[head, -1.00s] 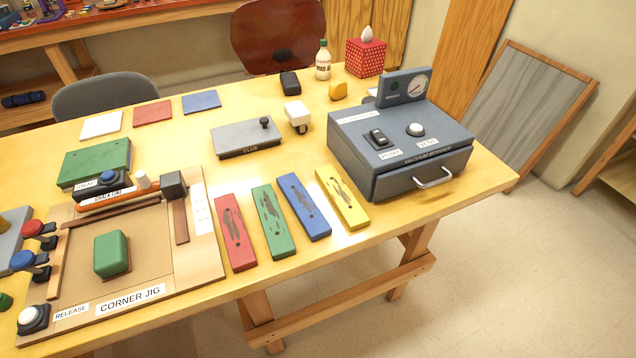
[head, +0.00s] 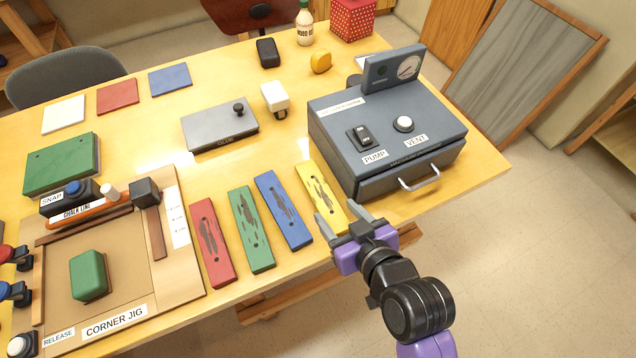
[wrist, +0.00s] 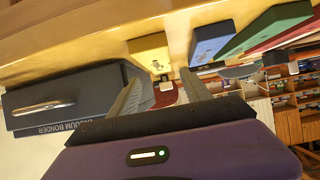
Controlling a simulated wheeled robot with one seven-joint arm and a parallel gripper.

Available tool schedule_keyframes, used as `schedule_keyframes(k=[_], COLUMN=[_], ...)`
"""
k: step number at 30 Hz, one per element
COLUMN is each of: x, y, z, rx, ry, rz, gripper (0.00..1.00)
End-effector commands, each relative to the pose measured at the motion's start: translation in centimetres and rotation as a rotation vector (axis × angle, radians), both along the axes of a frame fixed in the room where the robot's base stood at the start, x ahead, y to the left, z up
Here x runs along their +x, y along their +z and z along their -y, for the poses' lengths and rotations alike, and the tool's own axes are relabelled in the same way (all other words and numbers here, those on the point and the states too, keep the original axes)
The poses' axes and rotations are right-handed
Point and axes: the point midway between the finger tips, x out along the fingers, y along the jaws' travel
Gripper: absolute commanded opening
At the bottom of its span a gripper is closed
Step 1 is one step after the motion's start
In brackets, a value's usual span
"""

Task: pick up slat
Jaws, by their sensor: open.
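Four-coloured slats lie side by side on the table: a red slat (head: 211,243), a green slat (head: 250,230), a blue slat (head: 284,211) and a yellow slat (head: 320,195), each with dark patches on top. My gripper (head: 340,213) is open and empty at the near end of the yellow slat, and its fingers hide part of that end. In the wrist view the yellow slat (wrist: 148,46) is ahead of the open fingers (wrist: 162,78), with the blue slat (wrist: 209,38) and green slat (wrist: 275,25) to its right. I cannot tell whether the fingers touch the yellow slat.
The grey-blue vacuum bonder (head: 385,135), with a drawer handle (head: 419,179), stands close right of the yellow slat. The corner jig (head: 130,288) lies left of the red slat. A grey glue plate (head: 220,127) lies behind the slats. Floor shows beyond the table's front edge.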

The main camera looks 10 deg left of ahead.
Motion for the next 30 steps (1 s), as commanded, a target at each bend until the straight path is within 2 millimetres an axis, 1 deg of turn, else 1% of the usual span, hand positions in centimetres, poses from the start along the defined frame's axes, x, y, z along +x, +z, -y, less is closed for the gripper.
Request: schedule_keyframes(k=[6, 11, 19, 23, 29, 30], x=[1.6, 2.7, 5.3, 5.8, 5.8, 5.8], y=[-0.8, -1.5, -3.3, -3.7, -3.8, -3.8], z=[-1.2, -1.8, -3.3, -3.6, -3.6, -3.6], rx=[-0.001, -0.002, -0.001, -0.001, -0.002, -0.002], ry=[0.006, 0.005, 0.006, 0.005, 0.004, 0.004], rz=[-0.002, -0.001, -0.001, 0.000, 0.000, 0.000], gripper=[0.56, 0.56, 0.56, 0.56, 0.56, 0.52])
